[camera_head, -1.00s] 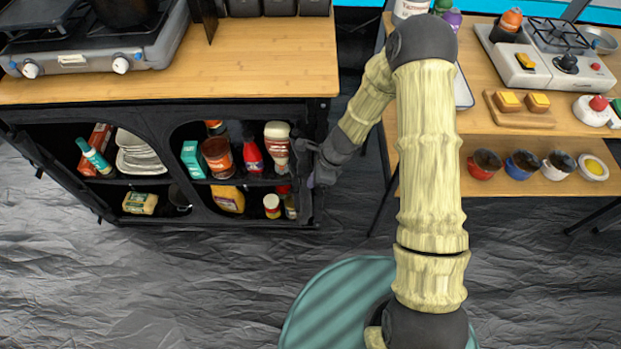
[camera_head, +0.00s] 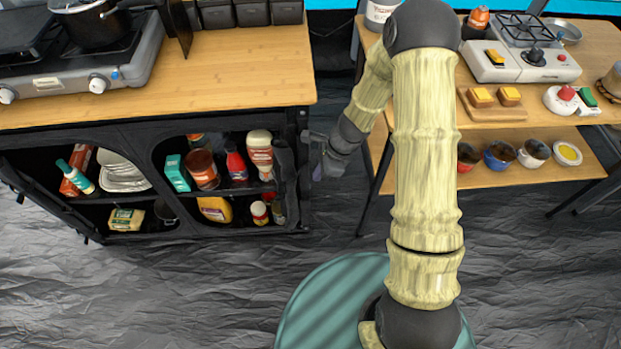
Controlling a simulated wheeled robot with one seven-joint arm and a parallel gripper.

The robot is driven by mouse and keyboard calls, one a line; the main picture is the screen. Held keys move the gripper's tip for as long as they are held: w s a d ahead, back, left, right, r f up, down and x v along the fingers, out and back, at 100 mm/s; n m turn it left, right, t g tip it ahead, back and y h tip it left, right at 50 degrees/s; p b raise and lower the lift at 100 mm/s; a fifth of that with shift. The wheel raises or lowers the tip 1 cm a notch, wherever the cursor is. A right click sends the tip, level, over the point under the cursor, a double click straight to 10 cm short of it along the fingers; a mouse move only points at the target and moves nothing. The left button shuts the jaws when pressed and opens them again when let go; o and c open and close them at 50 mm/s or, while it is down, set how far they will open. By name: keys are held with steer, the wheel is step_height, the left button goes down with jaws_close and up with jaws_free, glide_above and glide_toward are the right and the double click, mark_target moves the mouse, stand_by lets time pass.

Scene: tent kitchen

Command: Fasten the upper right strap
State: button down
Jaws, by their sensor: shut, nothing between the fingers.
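The black fabric cabinet (camera_head: 150,128) stands at the left under a wooden top, with two open arched compartments. At its right end a dark rolled flap (camera_head: 287,180) hangs beside the right opening. A small dark strap (camera_head: 303,120) seems to show at the upper right corner, but black on black makes its ends hard to make out. My gripper (camera_head: 314,150) is shut and empty, just right of that corner and a little below the wooden top. I cannot tell whether its fingertips touch the cabinet or strap. My forearm does not cover the corner.
Bottles, cans and boxes (camera_head: 203,169) fill the cabinet shelves. A stove with a pot (camera_head: 92,25) stands on top. A second table (camera_head: 520,125) with a burner, a board and bowls is at the right. A narrow gap separates the two; the floor in front is clear.

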steer(key=v, duration=0.4)
steer(key=shift+w+d+r+p, duration=0.15)
steer(key=shift+r+p, duration=0.1)
steer(key=shift+p, duration=0.15)
steer(key=c, duration=1.9)
jaws_free()
steer(key=o, duration=0.3)
steer(key=shift+r, duration=0.25)
steer(key=s+d+r+n+t+h, duration=0.1)
steer(key=s+d+r+n+h, duration=0.1)
steer(key=s+d+r+n, duration=0.3)
steer(key=s+d+r+n+t+h, duration=0.1)
steer(key=s+d+r+n, duration=0.3)
steer(key=s+r+n, duration=0.4)
step_height(320, 180, up, 4)
steer(key=n+h, duration=0.1)
steer(key=n, duration=0.3)
steer(key=shift+d+n+t, duration=0.3)
steer(key=shift+d+n, duration=0.1)
steer(key=shift+s+f, duration=0.15)
